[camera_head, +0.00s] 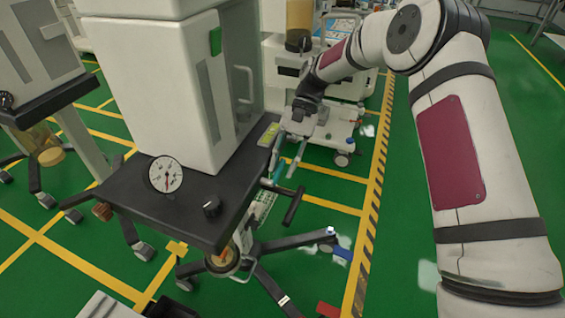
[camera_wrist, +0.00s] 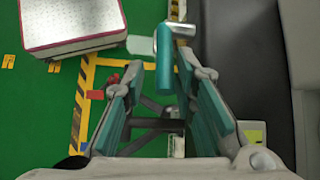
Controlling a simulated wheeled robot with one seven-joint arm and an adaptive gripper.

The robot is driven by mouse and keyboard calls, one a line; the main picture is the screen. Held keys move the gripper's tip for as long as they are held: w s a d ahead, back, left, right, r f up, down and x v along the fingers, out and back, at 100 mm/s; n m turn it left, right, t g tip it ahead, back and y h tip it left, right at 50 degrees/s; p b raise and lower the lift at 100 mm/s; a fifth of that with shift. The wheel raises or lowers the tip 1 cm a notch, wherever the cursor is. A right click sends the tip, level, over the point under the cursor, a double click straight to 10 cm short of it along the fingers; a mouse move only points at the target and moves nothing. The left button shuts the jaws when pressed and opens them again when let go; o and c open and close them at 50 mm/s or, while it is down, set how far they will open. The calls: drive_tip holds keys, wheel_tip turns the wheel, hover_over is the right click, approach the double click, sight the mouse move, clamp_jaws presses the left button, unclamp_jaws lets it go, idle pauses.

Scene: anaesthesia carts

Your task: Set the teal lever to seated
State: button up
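The teal lever (camera_wrist: 164,62) shows in the wrist view as a short teal cylinder with a pale grey piece at its far end, beside the dark cart edge. My gripper (camera_wrist: 160,76) is open, its teal-padded fingers spread on either side of the lever's near part. The lever lies closer to the right finger; contact cannot be told. In the head view my gripper (camera_head: 284,168) points down at the right edge of the cart's dark top (camera_head: 130,200). There the lever and the teal finger pads are hard to tell apart.
A round dial (camera_head: 165,175) and a black knob (camera_head: 211,206) are on the dark cart top. A black bar handle (camera_head: 293,206) sticks out just below my gripper. A second white cart (camera_head: 335,135) stands behind. Green floor to the right is mostly clear.

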sight(277, 173)
drive_tip(key=shift+a+r, duration=0.2)
drive_tip(key=shift+a, duration=0.05)
